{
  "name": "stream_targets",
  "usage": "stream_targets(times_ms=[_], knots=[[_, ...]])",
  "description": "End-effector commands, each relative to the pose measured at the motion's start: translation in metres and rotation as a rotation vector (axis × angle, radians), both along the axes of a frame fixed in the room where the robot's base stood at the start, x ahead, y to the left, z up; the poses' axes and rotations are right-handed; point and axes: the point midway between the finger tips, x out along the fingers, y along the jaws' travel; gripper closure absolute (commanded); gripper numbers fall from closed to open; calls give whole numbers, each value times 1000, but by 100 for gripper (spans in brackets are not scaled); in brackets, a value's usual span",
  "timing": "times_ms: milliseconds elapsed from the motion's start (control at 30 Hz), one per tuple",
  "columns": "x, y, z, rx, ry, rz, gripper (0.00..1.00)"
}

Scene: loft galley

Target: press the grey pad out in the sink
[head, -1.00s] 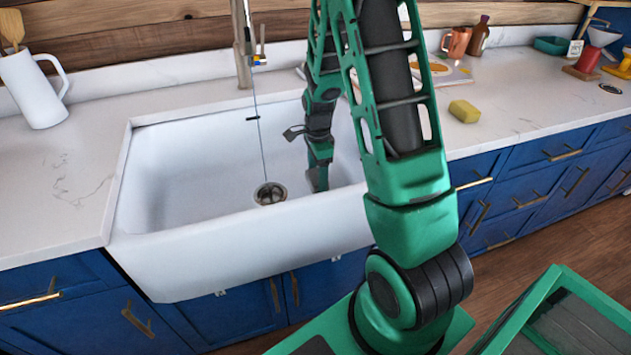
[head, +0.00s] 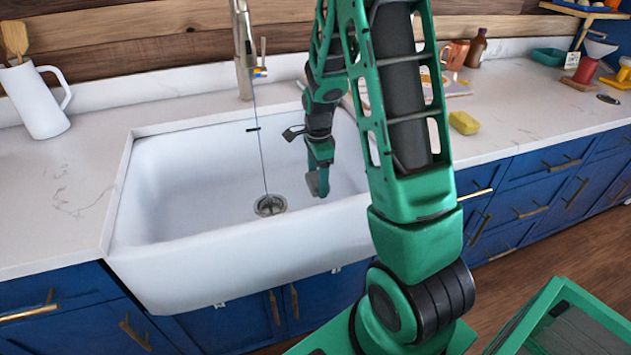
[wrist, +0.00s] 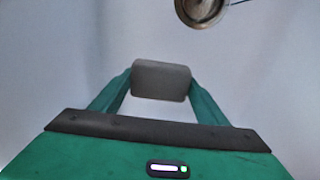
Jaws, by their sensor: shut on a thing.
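The grey pad (wrist: 161,81) is between the two green fingers of my gripper (wrist: 160,90) in the wrist view, and the fingers are shut on it. In the head view my gripper (head: 318,180) points down inside the white sink (head: 180,250), right of the drain (head: 270,206). The grey pad (head: 313,183) shows there at the fingertips, low in the basin. I cannot tell whether it touches the sink floor. The drain also shows at the top of the wrist view (wrist: 203,8).
A tap (head: 243,50) stands behind the sink, with a thin line hanging from it to the drain. A white jug (head: 36,98) is on the left counter. A yellow sponge (head: 464,123) lies on the right counter. The left of the basin is clear.

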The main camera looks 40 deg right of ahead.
Motion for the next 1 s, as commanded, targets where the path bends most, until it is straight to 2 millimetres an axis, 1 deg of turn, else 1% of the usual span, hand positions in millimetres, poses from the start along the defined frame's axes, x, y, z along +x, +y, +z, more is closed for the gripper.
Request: stream_targets(times_ms=[167,333,1000], knots=[[0,0,-1,0,1,0,50],[0,0,-11,1,2,0,50],[-1,0,-76,1,3,0,50]])
